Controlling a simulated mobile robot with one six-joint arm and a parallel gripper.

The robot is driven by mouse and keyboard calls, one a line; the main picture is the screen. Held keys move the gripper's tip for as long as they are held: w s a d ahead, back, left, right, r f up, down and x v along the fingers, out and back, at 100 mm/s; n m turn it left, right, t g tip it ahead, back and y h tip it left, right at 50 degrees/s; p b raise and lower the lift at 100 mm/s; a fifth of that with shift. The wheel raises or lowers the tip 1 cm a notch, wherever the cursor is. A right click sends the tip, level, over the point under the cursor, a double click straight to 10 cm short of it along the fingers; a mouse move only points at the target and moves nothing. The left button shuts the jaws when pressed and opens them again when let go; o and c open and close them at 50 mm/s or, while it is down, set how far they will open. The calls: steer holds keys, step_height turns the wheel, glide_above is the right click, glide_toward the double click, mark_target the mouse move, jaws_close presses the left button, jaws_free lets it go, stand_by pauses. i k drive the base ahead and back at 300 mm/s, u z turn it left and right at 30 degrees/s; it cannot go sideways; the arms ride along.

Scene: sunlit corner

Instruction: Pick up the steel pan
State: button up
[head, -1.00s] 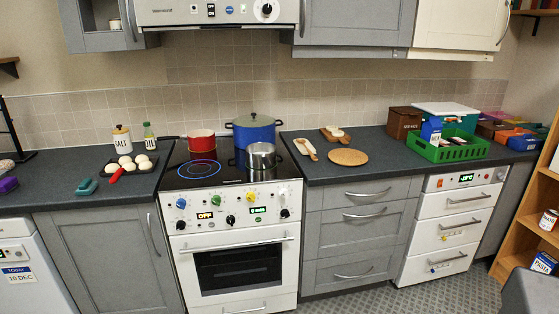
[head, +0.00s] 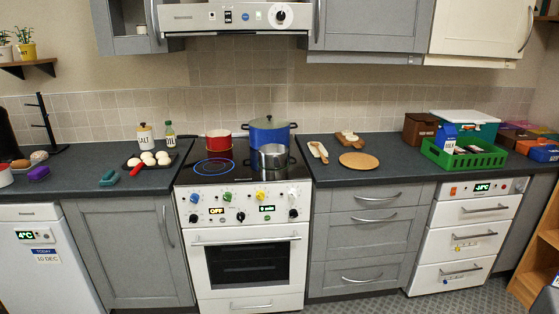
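The steel pan (head: 273,157) is a shiny metal pot standing upright at the front right of the black cooktop (head: 240,170). A blue pot with a lid (head: 268,133) stands just behind it. A red pan (head: 218,143) stands to its left, towards the back. The steel pan's inside is mostly hidden at this angle. My gripper is not in the head view.
A lit blue ring marks the front left of the cooktop. A tray of white round items (head: 150,160) lies left of it. Right are a round wooden board (head: 358,160) and a green crate (head: 463,153). The hood (head: 235,17) hangs above.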

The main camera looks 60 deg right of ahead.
mark_target(271, 156)
steer(key=u, duration=0.1)
steer(key=i, duration=0.95)
steer(key=z, duration=0.05)
